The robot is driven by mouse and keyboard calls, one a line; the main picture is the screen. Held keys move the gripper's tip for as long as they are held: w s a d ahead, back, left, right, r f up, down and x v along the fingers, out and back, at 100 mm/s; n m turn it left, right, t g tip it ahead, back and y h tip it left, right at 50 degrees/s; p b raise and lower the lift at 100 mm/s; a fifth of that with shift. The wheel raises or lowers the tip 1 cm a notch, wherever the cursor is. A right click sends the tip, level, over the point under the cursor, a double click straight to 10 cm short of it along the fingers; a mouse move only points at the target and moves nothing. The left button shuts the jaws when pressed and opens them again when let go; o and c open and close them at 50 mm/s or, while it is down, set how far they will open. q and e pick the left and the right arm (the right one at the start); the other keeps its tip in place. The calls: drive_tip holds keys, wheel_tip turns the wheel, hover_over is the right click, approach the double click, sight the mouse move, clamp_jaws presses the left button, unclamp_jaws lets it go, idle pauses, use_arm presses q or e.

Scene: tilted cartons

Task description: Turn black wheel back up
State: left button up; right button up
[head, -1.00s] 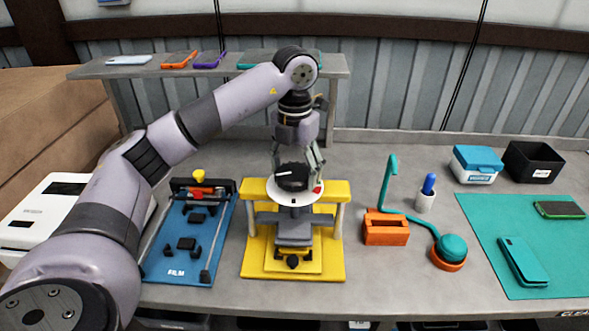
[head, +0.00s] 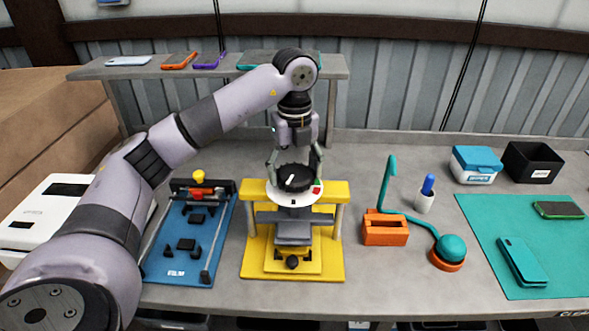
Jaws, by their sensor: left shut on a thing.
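The black wheel (head: 294,178) has a white pointer line and sits on a white round dial plate (head: 294,199) with a red mark at its right. The plate is on top of a yellow press stand (head: 262,262). The pointer line slants up to the right. My left gripper (head: 295,168) comes down from above, shut on the black wheel with a finger at each side. My right gripper is not in view.
A blue film fixture (head: 217,255) stands close at the left. An orange block (head: 386,232) and a teal ball tool (head: 452,247) stand at the right. A teal mat (head: 480,230) with phones lies farther right. A grey shelf (head: 90,72) is behind.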

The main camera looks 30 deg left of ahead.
sight(294, 173)
use_arm(q)
drive_tip(key=shift+w+a+r+n, duration=0.1)
drive_tip(key=shift+r+n, duration=0.15)
drive_tip(key=shift+n, duration=0.95)
drive_tip(key=o, duration=1.1)
drive_tip(key=shift+f, duration=0.15)
drive_tip(key=shift+o, duration=0.2)
wheel_tip(294, 173, up, 12)
drive_tip(key=shift+f, duration=0.1)
